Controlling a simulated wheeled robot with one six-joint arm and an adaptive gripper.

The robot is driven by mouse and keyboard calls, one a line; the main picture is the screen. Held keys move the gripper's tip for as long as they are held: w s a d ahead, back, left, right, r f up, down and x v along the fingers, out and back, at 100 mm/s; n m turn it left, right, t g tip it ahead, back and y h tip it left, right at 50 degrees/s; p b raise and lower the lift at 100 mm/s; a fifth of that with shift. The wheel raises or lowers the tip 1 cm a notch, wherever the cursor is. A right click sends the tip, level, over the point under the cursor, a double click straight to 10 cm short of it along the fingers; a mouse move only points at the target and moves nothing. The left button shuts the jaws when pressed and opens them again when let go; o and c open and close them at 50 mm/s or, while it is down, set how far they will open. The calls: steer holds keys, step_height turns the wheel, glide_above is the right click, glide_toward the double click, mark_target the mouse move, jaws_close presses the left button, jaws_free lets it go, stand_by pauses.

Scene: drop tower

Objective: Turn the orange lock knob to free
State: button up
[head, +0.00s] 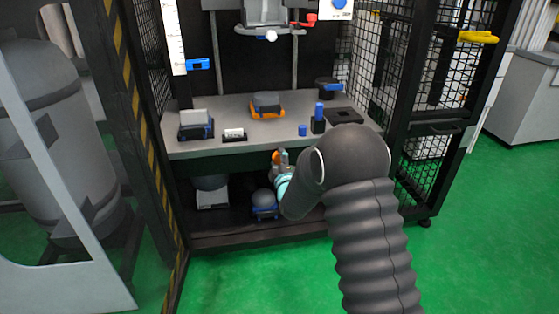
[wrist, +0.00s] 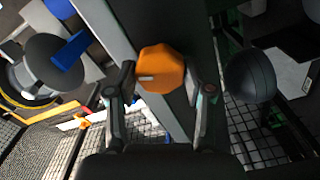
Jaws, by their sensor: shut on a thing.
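The orange lock knob (wrist: 162,68) is a faceted knob with a small pale mark on its face. In the wrist view it sits between the two fingers of my gripper (wrist: 160,80), which is shut on it. In the head view a bit of the orange knob (head: 276,156) shows at the front edge of the bench, beside my gripper (head: 281,162). My forearm and wrist hide most of the area to the right of it.
The grey bench (head: 240,143) above holds several blocks in blue and orange holders. Below, a shelf carries a dark ball in a blue holder (head: 264,205). A mesh door with a yellow handle (head: 478,37) stands open at right. Green floor in front is clear.

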steer(key=shift+f+n, duration=0.1)
steer(key=shift+n, duration=2.1)
steer(key=o, duration=1.1)
steer(key=shift+a, duration=0.1)
steer(key=shift+s, duration=0.1)
steer(key=v, duration=1.2)
